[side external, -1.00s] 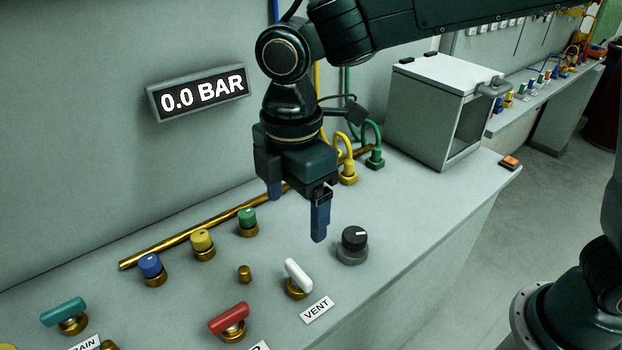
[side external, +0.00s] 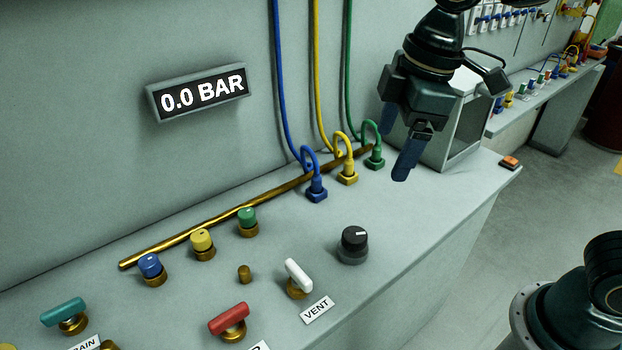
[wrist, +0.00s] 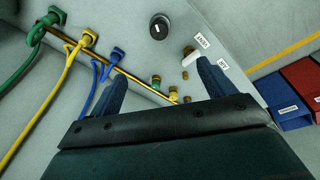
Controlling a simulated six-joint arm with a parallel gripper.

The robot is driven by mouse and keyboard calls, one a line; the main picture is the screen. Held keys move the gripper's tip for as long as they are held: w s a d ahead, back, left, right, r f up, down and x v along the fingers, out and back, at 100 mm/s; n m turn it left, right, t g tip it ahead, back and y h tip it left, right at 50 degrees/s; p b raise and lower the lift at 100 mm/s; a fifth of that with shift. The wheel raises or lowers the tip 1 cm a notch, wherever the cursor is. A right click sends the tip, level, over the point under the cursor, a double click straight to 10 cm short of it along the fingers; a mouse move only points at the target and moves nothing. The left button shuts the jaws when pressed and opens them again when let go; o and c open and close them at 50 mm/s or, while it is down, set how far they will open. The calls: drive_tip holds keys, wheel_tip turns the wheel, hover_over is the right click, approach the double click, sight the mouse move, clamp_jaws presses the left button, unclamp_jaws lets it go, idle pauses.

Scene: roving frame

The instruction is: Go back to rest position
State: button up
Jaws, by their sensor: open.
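My gripper (side external: 397,146) is open and empty, with its blue fingers pointing down. In the side view it hangs in the air in front of the grey box (side external: 470,125), at the right of the hose fittings. In the wrist view its two fingers (wrist: 162,95) are spread, with nothing between them but the bench panel beyond. The display (side external: 198,92) on the wall reads 0.0 BAR.
Blue (side external: 317,188), yellow (side external: 347,171) and green (side external: 375,157) hose fittings stand by a brass pipe (side external: 220,217). The bench holds a black knob (side external: 353,245), white (side external: 298,277) and red (side external: 229,318) handles, and several capped fittings. A floor aisle lies right.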

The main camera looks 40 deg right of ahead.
drive_tip(key=s+d+f+m+t, duration=0.1)
drive_tip(key=s+d+m+t, duration=0.2)
drive_tip(key=s+d+m, duration=0.7)
drive_tip(key=s+d, duration=0.2)
drive_tip(key=s, duration=0.1)
drive_tip(key=shift+d+m+t+h, duration=0.3)
drive_tip(key=shift+d+m+h, duration=0.05)
drive_tip(key=shift+m+h, duration=0.05)
